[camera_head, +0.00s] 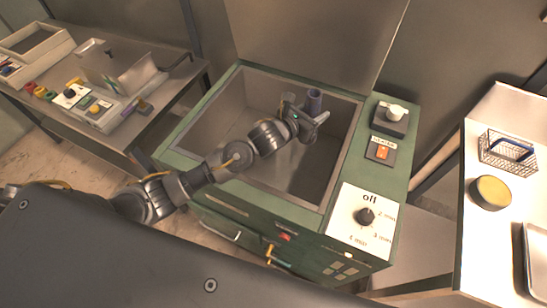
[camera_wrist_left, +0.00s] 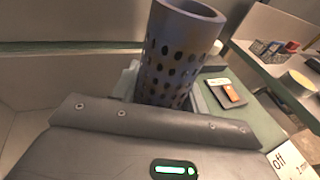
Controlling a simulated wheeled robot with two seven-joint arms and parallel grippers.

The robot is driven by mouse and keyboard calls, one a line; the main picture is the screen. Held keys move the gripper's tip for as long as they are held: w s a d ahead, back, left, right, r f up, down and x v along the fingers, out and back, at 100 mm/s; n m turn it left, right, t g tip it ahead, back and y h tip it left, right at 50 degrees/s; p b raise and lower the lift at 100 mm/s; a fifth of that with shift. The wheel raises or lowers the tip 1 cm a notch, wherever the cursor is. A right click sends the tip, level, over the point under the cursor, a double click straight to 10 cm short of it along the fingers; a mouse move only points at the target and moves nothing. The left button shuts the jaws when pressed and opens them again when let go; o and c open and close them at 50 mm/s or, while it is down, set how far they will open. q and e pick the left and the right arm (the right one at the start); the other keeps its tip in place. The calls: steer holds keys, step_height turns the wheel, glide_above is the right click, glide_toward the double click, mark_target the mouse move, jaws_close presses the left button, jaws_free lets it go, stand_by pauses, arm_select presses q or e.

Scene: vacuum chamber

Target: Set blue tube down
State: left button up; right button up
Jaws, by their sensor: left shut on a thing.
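The blue tube (camera_head: 314,101) is a hollow cylinder held upright, or nearly so, in my left gripper (camera_head: 308,120), over the open chamber of the green machine (camera_head: 258,198). In the left wrist view the tube (camera_wrist_left: 176,55) shows a perforated wall and an open top, and it leans slightly to the right. My left gripper is shut on it; the fingertips are mostly hidden behind the gripper body. I cannot tell whether the tube's base touches the chamber floor. My right gripper is not in view.
The chamber lid (camera_head: 310,40) stands open behind. A dial panel (camera_head: 362,218) and an orange switch (camera_head: 383,152) sit on the machine's right side. A right-hand table (camera_head: 475,240) holds a wire basket (camera_head: 507,152) and a yellow-topped round container (camera_head: 491,192). A cluttered bench (camera_head: 165,60) stands left.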

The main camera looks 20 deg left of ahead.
arm_select(q)
steer(key=w+a+f+n+t+y, duration=0.1)
steer(key=w+a+f+n+y, duration=0.2)
steer(key=f+n+y, duration=0.25)
steer(key=w+a+f+n+y, duration=0.3)
steer(key=a+f+n+y, duration=0.1)
steer(key=f+y, duration=0.25)
steer(key=shift+s+a+r+n+g+y+p, duration=0.3)
steer(key=shift+s+a+r+n+g+y, duration=0.85)
steer(key=shift+a+n+g+y, duration=2.6)
steer(key=shift+s+a+r+n+g+y+p, duration=0.35)
steer(key=shift+s+a+n+g+y, duration=1.9)
steer(key=shift+a, duration=2.9)
step_height(320, 180, down, 10)
steer(key=w+b, duration=0.1)
steer(key=b, duration=0.7)
steer(key=shift+n+h, duration=0.35)
steer(key=shift+h, duration=0.05)
steer(key=shift+b, duration=0.3)
steer(key=shift+f+b, duration=0.45)
steer(key=shift+f, duration=0.2)
